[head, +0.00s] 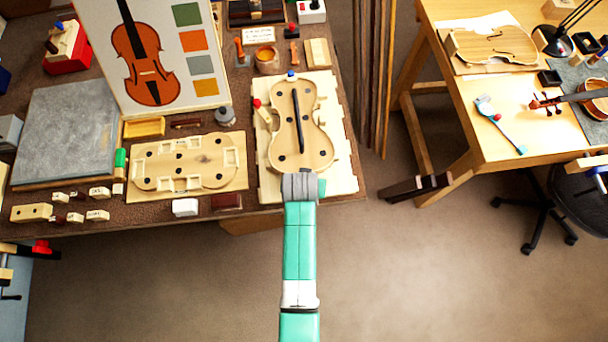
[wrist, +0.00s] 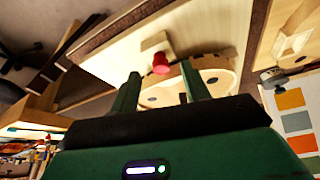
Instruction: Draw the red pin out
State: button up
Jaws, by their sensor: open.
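The red pin (head: 257,103) has a round red head and sits at a small pale wooden block (head: 264,116), on the left edge of the violin body form (head: 285,147). In the wrist view the red pin (wrist: 161,64) shows between my two green fingers, beyond their tips. My gripper (wrist: 160,84) is open and empty, apart from the pin. In the head view my arm covers the form's lower end and hides most of the gripper. How deep the pin sits cannot be seen.
A blue-topped pin (head: 291,75) stands at the form's upper end. The pale base board (head: 343,150) lies under the form. To the left are a flat mould board (head: 230,150) and a violin poster (head: 180,50). Open floor lies in front of the bench.

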jog(key=x, duration=0.3)
jog(key=shift+w+f+b, duration=0.1)
jog(key=shift+b, duration=0.2)
grip_shut()
dwell(0.3)
